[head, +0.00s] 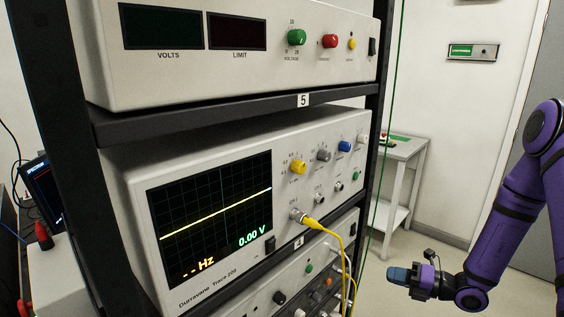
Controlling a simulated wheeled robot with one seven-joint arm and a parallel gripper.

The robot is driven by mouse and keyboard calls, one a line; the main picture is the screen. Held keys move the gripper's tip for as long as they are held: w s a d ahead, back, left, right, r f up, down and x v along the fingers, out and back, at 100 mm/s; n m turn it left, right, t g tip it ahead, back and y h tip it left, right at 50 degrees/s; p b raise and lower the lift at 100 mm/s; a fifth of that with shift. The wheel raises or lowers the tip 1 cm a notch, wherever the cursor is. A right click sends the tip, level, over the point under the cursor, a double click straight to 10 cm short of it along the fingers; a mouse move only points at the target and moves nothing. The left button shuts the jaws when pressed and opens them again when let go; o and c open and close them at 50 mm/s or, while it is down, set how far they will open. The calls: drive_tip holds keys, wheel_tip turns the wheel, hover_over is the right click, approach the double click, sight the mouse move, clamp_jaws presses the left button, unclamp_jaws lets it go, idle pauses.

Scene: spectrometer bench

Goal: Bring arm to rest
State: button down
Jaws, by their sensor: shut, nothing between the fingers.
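My arm, purple with dark joints, is at the right of the head view. It comes down from the upper right and bends at the bottom, so its end points left. My gripper (402,275) is shut, with nothing visible between its blue-grey fingers. It hangs in free air to the right of the equipment rack, apart from it. The inner faces of the fingers are too small to make out.
A black rack (226,118) holds an oscilloscope (122,188) reading 0.00 V, with a yellow cable (330,232) plugged in. A power supply (350,20) sits above. A small grey table (411,150) stands behind. Open floor lies around my gripper.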

drive_tip(key=s+a+r+n+g+h, duration=0.25)
drive_tip(key=s+r+n+g, duration=0.25)
drive_tip(key=r+n, duration=0.5)
drive_tip(key=s+a+r+n+g+h, duration=0.2)
drive_tip(key=s+a+r+n+g, duration=0.3)
drive_tip(key=r+n, duration=0.55)
drive_tip(key=s+d+r+n+t+h, duration=0.3)
drive_tip(key=s+r+n+h, duration=0.2)
drive_tip(key=s+r+n, duration=0.2)
drive_tip(key=s+d+r+n+t+h, duration=0.3)
drive_tip(key=s+r+n+t+h, duration=0.1)
drive_tip(key=s+r+n, duration=0.4)
drive_tip(key=shift+s+r+n+h, duration=0.2)
drive_tip(key=shift+s+n+h, duration=0.35)
drive_tip(key=shift+s+n, duration=0.5)
drive_tip(key=shift+w+d, duration=0.1)
